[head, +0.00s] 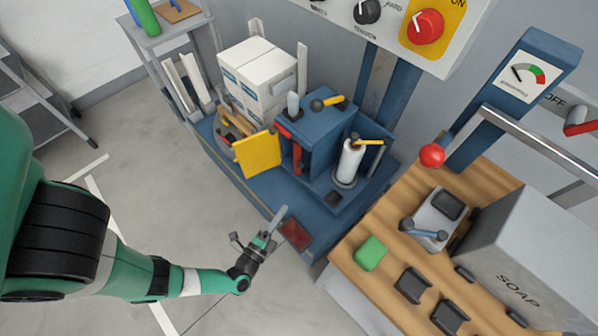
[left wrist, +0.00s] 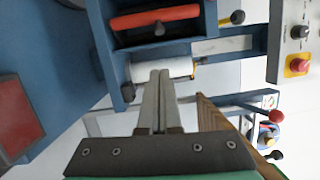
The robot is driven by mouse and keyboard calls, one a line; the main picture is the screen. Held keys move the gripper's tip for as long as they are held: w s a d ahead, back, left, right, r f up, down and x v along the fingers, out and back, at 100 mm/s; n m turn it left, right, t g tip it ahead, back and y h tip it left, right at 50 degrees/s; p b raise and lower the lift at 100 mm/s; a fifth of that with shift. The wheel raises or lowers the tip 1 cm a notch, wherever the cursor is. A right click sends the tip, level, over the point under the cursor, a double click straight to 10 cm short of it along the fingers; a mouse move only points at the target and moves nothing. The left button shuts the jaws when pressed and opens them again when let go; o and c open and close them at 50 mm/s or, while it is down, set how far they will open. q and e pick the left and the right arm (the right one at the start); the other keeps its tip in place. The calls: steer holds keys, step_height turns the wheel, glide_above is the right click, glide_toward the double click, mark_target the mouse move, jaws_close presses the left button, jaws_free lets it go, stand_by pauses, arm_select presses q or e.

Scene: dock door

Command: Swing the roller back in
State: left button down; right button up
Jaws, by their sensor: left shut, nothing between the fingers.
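A blue machine (head: 322,125) stands on a blue bed. An upright white roller (head: 349,163) with a yellow lever (head: 368,141) on top stands at its right side, on a grey round foot. The white roller also shows in the left wrist view (left wrist: 178,77), partly behind my fingertips. A red bar (head: 288,131) is on the machine's left face; a red-orange cylinder (left wrist: 155,18) sits in a blue opening in the left wrist view. My left gripper (head: 282,212) is shut and empty, in front of the bed, apart from the white roller in the head view.
White boxes (head: 258,75) and a yellow plate (head: 258,153) are left of the machine. A dark red pad (head: 295,234) lies near the fingertips. A wooden counter (head: 375,285) with a green block (head: 370,253) and a red ball knob (head: 432,155) are at right.

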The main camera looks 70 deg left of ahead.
arm_select(q)
steer(key=s+a+b+x, duration=0.1)
steer(key=b+x, duration=0.5)
steer(key=x, duration=0.7)
steer(key=shift+a+r+b, duration=0.15)
steer(key=shift+a+b, duration=0.2)
steer(key=shift+a, duration=0.1)
steer(key=shift+s, duration=0.1)
